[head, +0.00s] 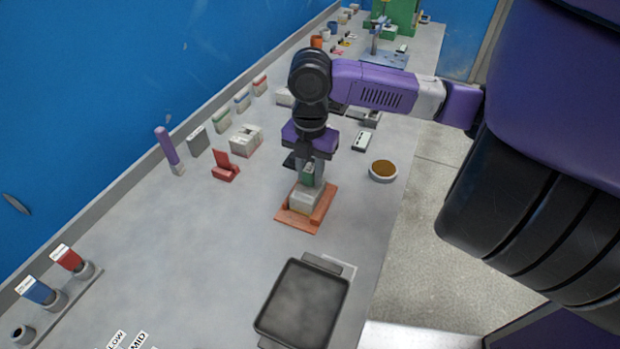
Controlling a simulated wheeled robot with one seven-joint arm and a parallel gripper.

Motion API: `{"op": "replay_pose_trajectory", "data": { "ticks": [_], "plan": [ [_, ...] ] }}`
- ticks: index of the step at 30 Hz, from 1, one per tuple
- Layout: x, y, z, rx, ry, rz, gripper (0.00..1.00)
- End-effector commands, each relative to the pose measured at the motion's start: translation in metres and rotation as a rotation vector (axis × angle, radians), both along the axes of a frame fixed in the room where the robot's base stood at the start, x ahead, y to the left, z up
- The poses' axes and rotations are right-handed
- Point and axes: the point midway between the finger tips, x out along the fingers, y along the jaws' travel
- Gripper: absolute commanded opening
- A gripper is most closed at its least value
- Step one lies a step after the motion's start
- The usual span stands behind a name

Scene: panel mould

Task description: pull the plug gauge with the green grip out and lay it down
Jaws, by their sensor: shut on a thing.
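The plug gauge with the green grip (308,175) is upright between the fingers of my gripper (311,172), which is shut on it. It is directly above a light grey block (304,199) that sits on an orange base plate (323,212). The fingers hide much of the grip. I cannot tell how much of the gauge is inside the block. A dark shallow tray (302,262) lies empty nearer the front.
A rack at the lower left holds a blue-gripped gauge (38,291), a red-gripped gauge (69,260) and an empty socket (22,334). A red stand (225,168), a purple-topped cylinder (167,146) and a round dish (382,170) stand nearby.

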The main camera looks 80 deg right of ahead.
Motion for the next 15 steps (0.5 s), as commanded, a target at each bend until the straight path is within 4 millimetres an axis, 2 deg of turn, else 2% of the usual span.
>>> {"op": "replay_pose_trajectory", "data": {
  "ticks": [15],
  "plan": [
    [0.0, 0.0, 0.024, -0.001, -0.001, 0.0, 0.0]
  ]
}}
